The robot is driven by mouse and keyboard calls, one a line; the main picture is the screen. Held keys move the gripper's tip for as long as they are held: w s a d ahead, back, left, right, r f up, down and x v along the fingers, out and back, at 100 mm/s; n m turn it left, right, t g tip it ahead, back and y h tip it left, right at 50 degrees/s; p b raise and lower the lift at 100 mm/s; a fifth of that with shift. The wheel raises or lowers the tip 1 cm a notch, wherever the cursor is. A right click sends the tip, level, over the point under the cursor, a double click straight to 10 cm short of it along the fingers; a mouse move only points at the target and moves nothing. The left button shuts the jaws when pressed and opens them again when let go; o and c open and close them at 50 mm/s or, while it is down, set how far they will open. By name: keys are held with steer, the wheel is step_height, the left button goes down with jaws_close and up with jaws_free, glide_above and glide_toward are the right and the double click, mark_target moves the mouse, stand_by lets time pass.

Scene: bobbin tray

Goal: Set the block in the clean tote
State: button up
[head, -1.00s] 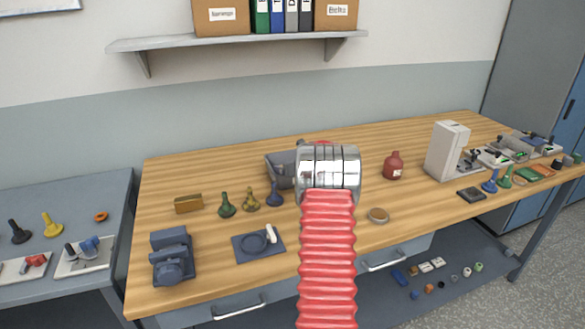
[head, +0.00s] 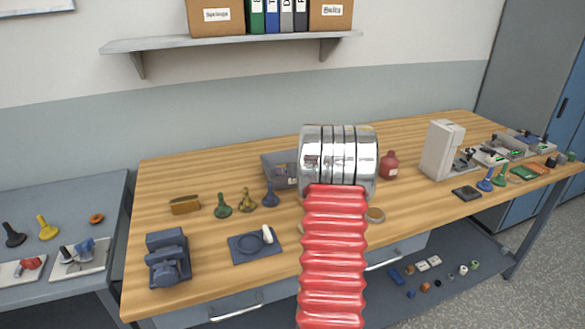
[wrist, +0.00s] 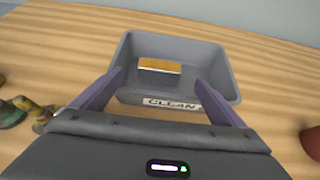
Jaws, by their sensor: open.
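The clean tote (wrist: 222,68) is a grey open bin with a CLEAN label on its near wall, seen in the wrist view. In the head view the tote (head: 279,170) stands at the back of the wooden bench, partly hidden by my arm. A yellow-brown block (wrist: 160,66) with a pale edge lies inside the tote. My gripper (wrist: 159,78) is open, its two purple fingers spread wide over the tote's near side, with nothing held between them. In the head view my own arm hides the gripper and the block.
Green, olive and blue bobbin-like pieces (head: 246,201) stand left of the tote. A tan block-like piece (head: 185,205) lies further left. A red bottle (head: 389,165) stands to the right, before a tall grey-white device (head: 442,150). A dark plate (head: 254,246) lies in front.

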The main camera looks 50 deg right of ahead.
steer(key=shift+v, duration=1.8)
steer(key=w+a+r+n+t+y, duration=0.1)
steer(key=w+a+r+n, duration=0.2)
steer(key=a, duration=0.3)
steer(key=w+a+r+n+y, duration=0.1)
steer(key=w+a+r+n, duration=0.15)
steer(key=a, duration=0.35)
steer(key=s+a+r+n+g+y, duration=0.1)
steer(key=a+r+n+y, duration=0.2)
steer(key=a+n, duration=0.85)
steer(key=a+r+n+y, duration=0.3)
steer(key=a+n, duration=0.1)
steer(key=a, duration=1.4)
steer(key=s+a+n+g, duration=0.3)
steer(key=s+a+n, duration=0.85)
steer(key=a, duration=0.35)
steer(key=s+a+f+n+g+h, duration=0.1)
steer(key=s+n, duration=0.4)
steer(key=s, duration=0.2)
steer(key=s+a+f+n, duration=0.2)
steer(key=s+n, duration=0.2)
steer(key=s, duration=0.3)
steer(key=shift+s+n+g+h, duration=0.2)
steer(key=shift+n+g+h, duration=0.15)
steer(key=shift+g+h, duration=0.05)
